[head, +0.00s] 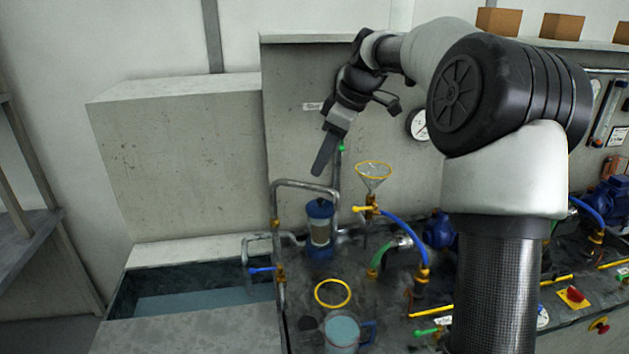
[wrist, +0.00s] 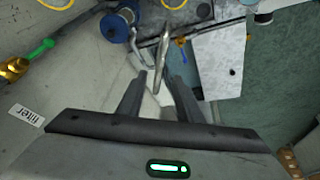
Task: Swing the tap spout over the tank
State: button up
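The tap's thin grey curved spout (head: 258,237) stands at the left end of the bench, at the tank's right end, with a blue lever (head: 262,270) below it. The open tank (head: 120,303) holds pale blue water at the lower left. My gripper (head: 320,172) is above the bench, up and to the right of the spout, pointing down. In the wrist view my gripper (wrist: 158,78) has its two dark fingers apart, with nothing held between them. A grey pipe (wrist: 162,55) shows just beyond the fingertips; I cannot tell whether it is the spout.
A larger bent grey pipe (head: 305,184) rises beside the spout. A blue-topped filter (head: 320,210), a yellow-rimmed funnel (head: 373,172), a yellow ring (head: 332,293) and a jug (head: 342,332) stand to the right. A concrete block (head: 180,165) stands behind the tank. Air above the tank is clear.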

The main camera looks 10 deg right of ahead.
aim_at(312, 184)
jog(key=x, duration=0.6)
grip_shut()
